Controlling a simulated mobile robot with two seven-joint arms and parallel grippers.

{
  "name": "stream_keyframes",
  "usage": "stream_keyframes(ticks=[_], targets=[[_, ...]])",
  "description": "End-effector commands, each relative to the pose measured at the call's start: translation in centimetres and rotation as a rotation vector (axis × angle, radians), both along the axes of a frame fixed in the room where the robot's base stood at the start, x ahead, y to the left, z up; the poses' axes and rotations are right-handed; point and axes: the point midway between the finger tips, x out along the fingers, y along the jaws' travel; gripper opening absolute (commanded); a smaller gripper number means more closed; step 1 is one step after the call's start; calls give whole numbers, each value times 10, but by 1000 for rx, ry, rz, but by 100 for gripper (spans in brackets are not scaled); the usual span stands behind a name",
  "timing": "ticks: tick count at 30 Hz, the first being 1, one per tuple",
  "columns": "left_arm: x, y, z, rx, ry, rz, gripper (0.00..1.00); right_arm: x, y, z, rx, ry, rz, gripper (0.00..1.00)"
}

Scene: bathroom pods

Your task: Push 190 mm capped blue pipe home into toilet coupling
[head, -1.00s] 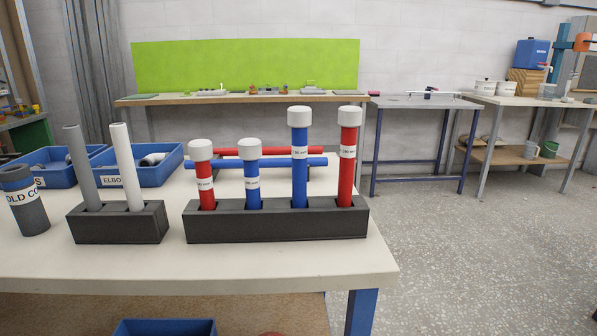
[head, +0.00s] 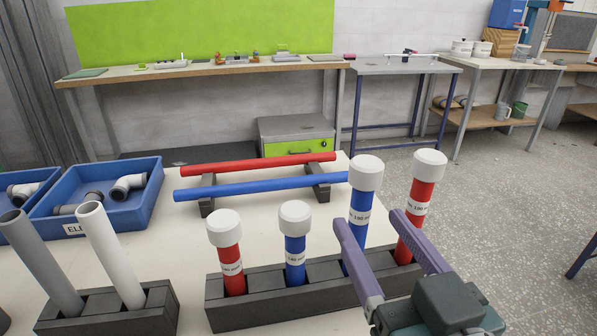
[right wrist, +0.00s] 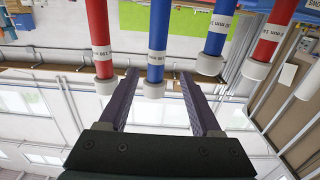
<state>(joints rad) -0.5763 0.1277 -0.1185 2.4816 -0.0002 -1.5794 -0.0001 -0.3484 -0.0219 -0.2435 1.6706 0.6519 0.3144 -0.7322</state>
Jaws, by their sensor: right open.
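The tall blue pipe (head: 360,210) with a white cap stands upright in the dark rack (head: 322,275); its label appears to read 190 mm. My right gripper (head: 368,222) is open and empty, its two purple fingers pointing towards the tall pipes. In the right wrist view, which is upside down, the tall blue pipe (right wrist: 157,40) and its cap lie between the open fingers (right wrist: 158,76). I cannot tell whether the fingertips reach around the pipe. I cannot make out the toilet coupling. My left gripper is not in view.
A tall red capped pipe (head: 414,212) stands close by, right of the blue one. Shorter red (head: 231,262) and blue (head: 295,250) capped pipes share the rack. Behind, red and blue pipes lie on supports (head: 318,185). Grey and white pipes and blue bins (head: 110,215) are left.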

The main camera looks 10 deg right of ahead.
Motion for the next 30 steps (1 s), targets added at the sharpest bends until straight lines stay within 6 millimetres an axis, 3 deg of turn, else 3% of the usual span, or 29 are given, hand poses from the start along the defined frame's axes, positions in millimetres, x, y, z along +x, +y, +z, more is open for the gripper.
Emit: stream_keyframes(ticks=[3, 11, 19, 28, 30], targets=[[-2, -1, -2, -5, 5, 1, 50, 20, 0, 1, 1, -5, -2, 65], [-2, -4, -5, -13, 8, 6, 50, 45, 0, 0, 1, -3, 0, 65], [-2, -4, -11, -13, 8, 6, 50, 84, -2, -2, 0, -3, 1, 65], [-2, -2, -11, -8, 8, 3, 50, 90, -1, -2, 0, -1, 1, 65], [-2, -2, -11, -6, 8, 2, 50, 90, -1, -2, 0, -1, 1, 60]])
